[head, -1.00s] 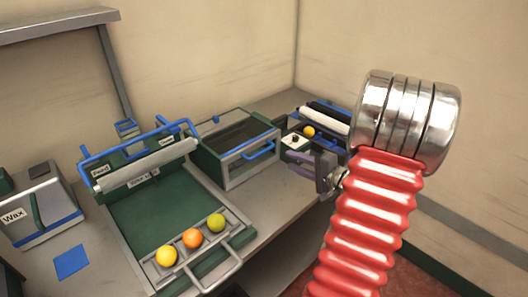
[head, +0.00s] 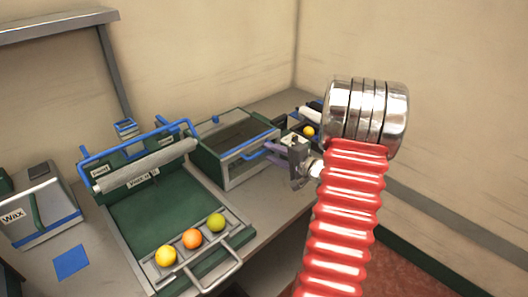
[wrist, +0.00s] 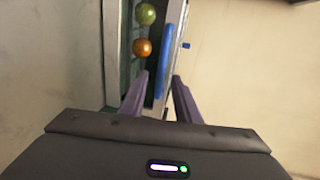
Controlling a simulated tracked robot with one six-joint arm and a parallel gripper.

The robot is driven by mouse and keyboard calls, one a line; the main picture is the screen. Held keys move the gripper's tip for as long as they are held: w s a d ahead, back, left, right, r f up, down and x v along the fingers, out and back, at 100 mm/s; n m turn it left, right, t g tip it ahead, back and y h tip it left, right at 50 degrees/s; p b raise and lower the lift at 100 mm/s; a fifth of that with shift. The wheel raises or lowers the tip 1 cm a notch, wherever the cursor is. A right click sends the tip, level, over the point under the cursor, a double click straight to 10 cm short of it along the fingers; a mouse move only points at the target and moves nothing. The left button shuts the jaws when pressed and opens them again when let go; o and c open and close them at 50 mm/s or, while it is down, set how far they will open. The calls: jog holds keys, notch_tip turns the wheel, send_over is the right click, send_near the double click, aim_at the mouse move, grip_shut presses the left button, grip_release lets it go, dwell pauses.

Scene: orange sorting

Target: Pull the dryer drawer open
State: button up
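The dryer (head: 222,172) is a green and grey box with a dark top and a blue bar handle (head: 257,150) on its front. Its drawer looks shut in the head view. My gripper (head: 276,150) is at the right end of this handle. In the wrist view the blue handle (wrist: 170,45) runs down between the two purple fingers of my gripper (wrist: 160,92). The fingers are apart, one on each side of the bar, and do not look closed on it. A green fruit (wrist: 146,14) and an orange one (wrist: 142,47) show behind the handle.
A tray (head: 150,272) with a yellow, an orange and a green fruit stands at the front of the green station on the left. A wax box (head: 42,215) is at the far left. Another unit with a yellow fruit (head: 308,132) is behind my arm.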

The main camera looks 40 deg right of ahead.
aim_at(265, 150)
jog(key=shift+x, duration=1.85)
jog(key=shift+c, duration=0.3)
grip_shut()
jog(key=shift+a+f, duration=0.1)
jog(key=shift+a, duration=0.2)
jog(key=shift+d, duration=0.15)
jog(key=shift+s, duration=0.15)
